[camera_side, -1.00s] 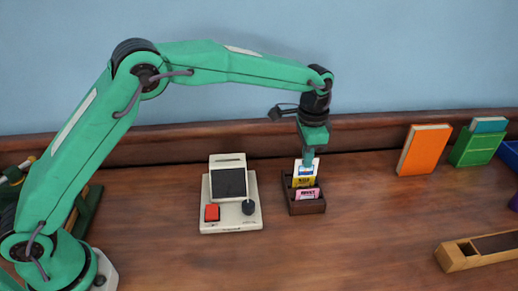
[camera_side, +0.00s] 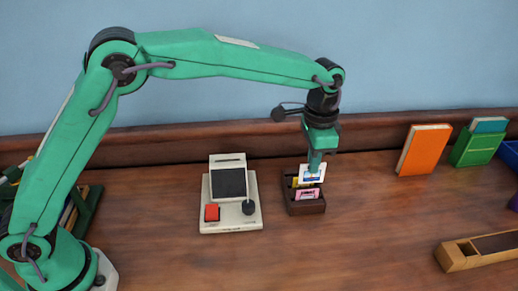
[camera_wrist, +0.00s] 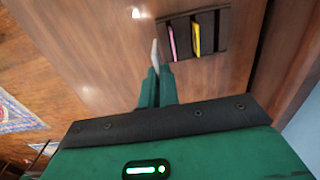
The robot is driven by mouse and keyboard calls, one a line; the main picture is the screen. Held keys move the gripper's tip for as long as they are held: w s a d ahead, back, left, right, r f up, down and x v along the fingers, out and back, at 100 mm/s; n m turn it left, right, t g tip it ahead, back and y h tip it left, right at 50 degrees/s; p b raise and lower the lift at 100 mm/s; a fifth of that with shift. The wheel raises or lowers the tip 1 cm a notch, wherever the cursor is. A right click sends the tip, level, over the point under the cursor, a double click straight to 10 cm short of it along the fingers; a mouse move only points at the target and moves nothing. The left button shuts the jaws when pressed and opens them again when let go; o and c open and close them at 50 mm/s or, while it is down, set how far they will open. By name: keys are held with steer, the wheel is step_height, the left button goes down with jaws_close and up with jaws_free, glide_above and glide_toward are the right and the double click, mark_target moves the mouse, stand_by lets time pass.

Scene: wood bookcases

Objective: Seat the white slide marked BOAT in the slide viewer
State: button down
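My gripper (camera_side: 314,165) is shut on a white slide (camera_side: 312,175) with a blue picture; its marking is too small to read. In the wrist view the slide (camera_wrist: 154,52) shows edge-on between the fingertips (camera_wrist: 157,74), clear of the dark slide rack. The rack (camera_side: 306,209) holds a pink slide (camera_side: 307,194) and a yellow slide (camera_side: 296,182), partly hidden by the held slide. The cream slide viewer (camera_side: 230,222) stands left of the rack, with a dark screen, a red button, a dark knob and a slot in its top. No slide shows in it.
An orange book (camera_side: 424,150) and a green box (camera_side: 474,148) stand at the back right. A wooden box (camera_side: 480,252) lies at the front right. The wall rises behind the wooden ledge. The table in front of the viewer and rack is clear.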

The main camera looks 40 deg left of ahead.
steer(key=s+a+r, duration=0.2)
steer(key=s+a, duration=0.3)
steer(key=a, duration=0.2)
steer(key=s+a+r, duration=0.2)
steer(key=s+a, duration=0.3)
steer(key=a, duration=0.1)
steer(key=shift+s+a+r, duration=0.3)
steer(key=shift+a+r, duration=0.1)
steer(key=shift+a, duration=0.1)
steer(key=w+a+f, duration=0.6)
steer(key=a+f, duration=0.1)
steer(key=a, duration=0.2)
steer(key=shift+w+a, duration=0.25)
steer(key=shift+w, duration=0.05)
steer(key=shift+f, duration=2)
steer(key=shift+f, duration=0.1)
